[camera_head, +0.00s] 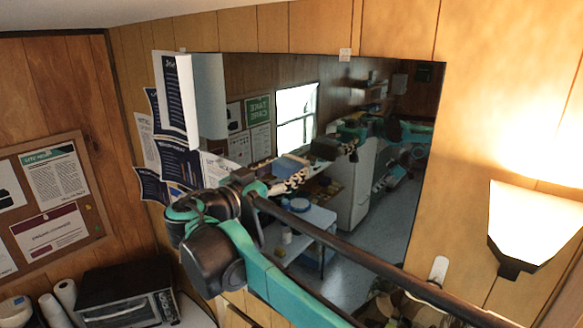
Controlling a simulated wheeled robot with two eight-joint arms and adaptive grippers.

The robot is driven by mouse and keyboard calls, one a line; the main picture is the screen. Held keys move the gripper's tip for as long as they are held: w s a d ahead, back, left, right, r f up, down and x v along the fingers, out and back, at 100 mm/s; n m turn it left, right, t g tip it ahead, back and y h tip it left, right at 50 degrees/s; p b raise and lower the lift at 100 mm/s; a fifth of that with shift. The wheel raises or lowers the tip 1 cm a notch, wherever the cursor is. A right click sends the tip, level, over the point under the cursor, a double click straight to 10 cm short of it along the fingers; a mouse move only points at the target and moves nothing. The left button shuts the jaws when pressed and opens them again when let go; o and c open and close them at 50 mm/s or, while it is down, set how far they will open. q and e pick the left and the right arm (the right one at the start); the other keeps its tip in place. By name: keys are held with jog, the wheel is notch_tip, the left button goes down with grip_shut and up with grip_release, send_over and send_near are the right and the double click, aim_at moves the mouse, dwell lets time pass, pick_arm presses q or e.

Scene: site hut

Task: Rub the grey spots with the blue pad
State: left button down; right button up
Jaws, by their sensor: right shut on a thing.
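The mirror (385,215) hangs on the wood-panelled wall and reflects the room and part of my arm. My right gripper (298,177) is in front of the mirror's left part, shut on the blue pad (289,166). The pad is small here and partly hidden by the fingers. I cannot tell whether the pad touches the glass. A reflected gripper shows just to the right of it. I cannot make out the grey spots among the reflections. My left gripper is not in view.
A lit wall lamp (530,225) is at right. A toaster oven (125,292) and paper rolls (66,297) stand at lower left, below a cork board (92,205).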

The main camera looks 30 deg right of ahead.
jog(key=shift+w+d, duration=0.1)
jog(key=shift+w, duration=0.05)
jog(key=shift+v, duration=1.65)
